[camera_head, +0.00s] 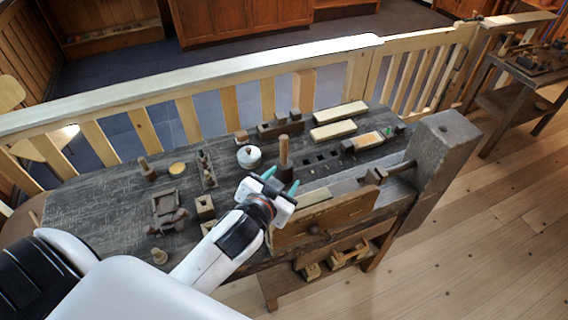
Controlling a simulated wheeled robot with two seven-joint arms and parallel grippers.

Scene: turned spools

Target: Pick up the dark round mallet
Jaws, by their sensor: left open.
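The dark round mallet (284,172) stands on the workbench with its light wooden handle pointing up. Its dark head is partly hidden by my gripper. My left gripper (281,180) is open, with its green-tipped fingers close to the mallet's head on the near side. From this view I cannot tell whether the fingers touch the head or stand around it. My right gripper is not in view.
The dark workbench (95,205) carries a white round tin (249,158), pale long blocks (334,130), and several small wooden tools at the left. A big wooden vise (436,165) stands at the right end. A pale railing (200,80) runs behind the bench.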

